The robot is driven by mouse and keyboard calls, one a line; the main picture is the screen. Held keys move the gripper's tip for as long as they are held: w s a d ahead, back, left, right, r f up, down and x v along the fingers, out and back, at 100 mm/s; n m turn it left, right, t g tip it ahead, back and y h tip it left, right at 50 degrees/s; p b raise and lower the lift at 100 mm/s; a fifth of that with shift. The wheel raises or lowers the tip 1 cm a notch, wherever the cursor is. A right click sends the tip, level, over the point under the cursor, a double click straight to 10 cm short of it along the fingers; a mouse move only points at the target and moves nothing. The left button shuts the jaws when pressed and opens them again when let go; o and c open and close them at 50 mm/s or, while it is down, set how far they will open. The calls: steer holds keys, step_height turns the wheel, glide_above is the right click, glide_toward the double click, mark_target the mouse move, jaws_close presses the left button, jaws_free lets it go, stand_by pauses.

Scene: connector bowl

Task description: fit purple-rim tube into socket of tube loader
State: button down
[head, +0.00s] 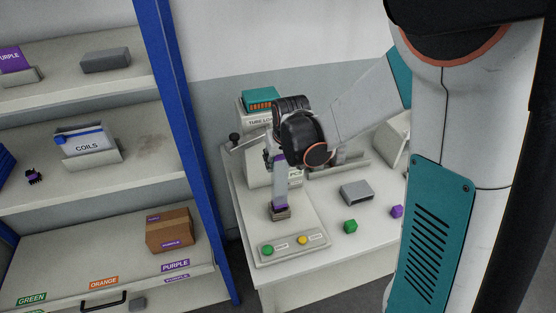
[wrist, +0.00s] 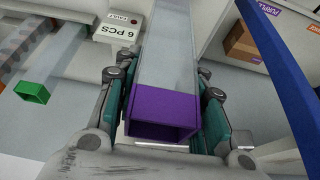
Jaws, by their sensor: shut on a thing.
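The purple-rim tube (head: 281,178) is a clear, long, square tube, standing roughly upright over the front plate of the tube loader (head: 317,238). My gripper (head: 279,160) is shut on its upper end. In the wrist view the purple rim (wrist: 165,112) sits between the teal fingers of my gripper (wrist: 166,125), with the clear body running away beyond it. The tube's lower end meets a small grey block with purple on it, apparently the socket (head: 281,214). Whether the end is inside the socket or only resting on it cannot be told.
Green (head: 267,250) and yellow (head: 303,240) buttons lie in front of the socket. A grey block (head: 356,192), a green cube (head: 350,226) and a purple cube (head: 397,211) are on the table. A blue-posted shelf (head: 190,130) stands left. A green-rim tube (wrist: 34,92) shows in the wrist view.

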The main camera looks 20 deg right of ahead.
mark_target(282, 162)
steer(key=shift+f+b, duration=2.55)
steer(key=shift+f, duration=0.25)
stand_by(0.4)
steer(key=c, duration=0.9)
jaws_free()
steer(key=shift+c, duration=0.2)
steer(key=v, duration=1.2)
steer(key=shift+s, duration=0.1)
steer(key=s+f+t+b, duration=0.2)
steer(key=s+f+b, duration=0.3)
steer(key=s, duration=1.4)
steer(key=b, duration=0.4)
steer(key=shift+s+t, duration=0.3)
